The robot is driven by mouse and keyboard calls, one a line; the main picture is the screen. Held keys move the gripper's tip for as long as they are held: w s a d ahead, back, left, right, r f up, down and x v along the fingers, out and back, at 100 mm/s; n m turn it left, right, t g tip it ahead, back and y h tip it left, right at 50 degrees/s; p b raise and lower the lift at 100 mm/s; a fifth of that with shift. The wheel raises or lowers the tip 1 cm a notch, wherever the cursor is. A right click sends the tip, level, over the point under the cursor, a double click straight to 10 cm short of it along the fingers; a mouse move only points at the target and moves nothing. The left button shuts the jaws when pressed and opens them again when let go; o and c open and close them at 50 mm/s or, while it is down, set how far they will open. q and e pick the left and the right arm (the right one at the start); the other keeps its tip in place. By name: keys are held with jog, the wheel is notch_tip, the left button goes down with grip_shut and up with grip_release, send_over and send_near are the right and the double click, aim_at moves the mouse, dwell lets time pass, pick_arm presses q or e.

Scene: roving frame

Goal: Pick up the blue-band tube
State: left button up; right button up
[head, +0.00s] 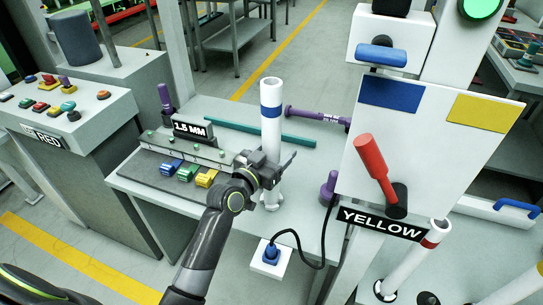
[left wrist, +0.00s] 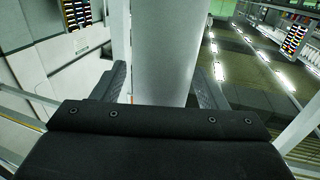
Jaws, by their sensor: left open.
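The blue-band tube (head: 271,135) is a white upright tube with a blue band near its top, standing on the grey bench. My left gripper (head: 278,166) is open at the tube's lower half and hides part of it in the head view. In the left wrist view the pale tube (left wrist: 165,45) rises between the two open fingers of the left gripper (left wrist: 162,88), with a gap visible at the right finger. Contact at the left finger is hard to tell. My right gripper is not in view.
The bench (head: 225,112) also holds a green rod (head: 260,132), a purple-handled tool (head: 315,116) and a fixture with coloured clamps (head: 188,172). A white panel with a red lever (head: 373,160) stands to the right. A red-band tube (head: 425,250) leans at lower right.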

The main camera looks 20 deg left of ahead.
pick_arm(q)
jog(key=c, duration=1.2)
jog(key=shift+r, duration=0.1)
